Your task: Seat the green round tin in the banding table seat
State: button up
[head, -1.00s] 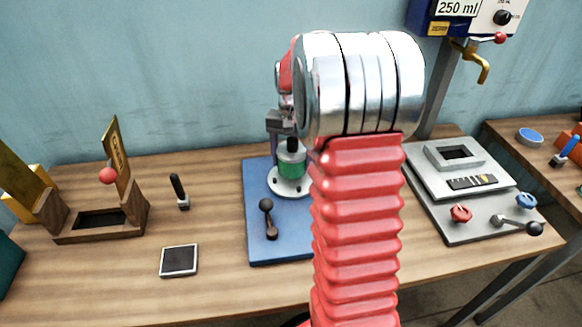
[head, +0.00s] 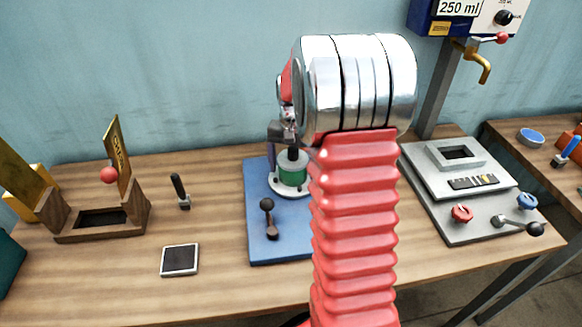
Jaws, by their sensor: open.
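The green round tin (head: 292,174) stands upright on the pale round plate (head: 276,186) of the banding table, whose blue base (head: 258,235) lies on the bench. A dark knob or neck shows on top of the tin. My gripper (head: 284,143) is open, just above and behind the tin, beside that dark top. My red arm and its silver joint hide the right part of the banding table. I cannot tell how fully the tin sits in the seat.
A black-knobbed lever (head: 268,215) stands on the blue base. To the left are a wooden holder (head: 103,225), an upright black-handled tool (head: 180,191) and a dark square pad (head: 180,260). A grey scale-like fixture (head: 470,190) stands at right, below the 250 ml dispenser (head: 458,14).

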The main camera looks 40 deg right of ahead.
aim_at(293, 149)
jog(key=shift+r, duration=0.15)
notch_tip(293, 149, up, 11)
jog(key=shift+r, duration=0.45)
dwell(0.7)
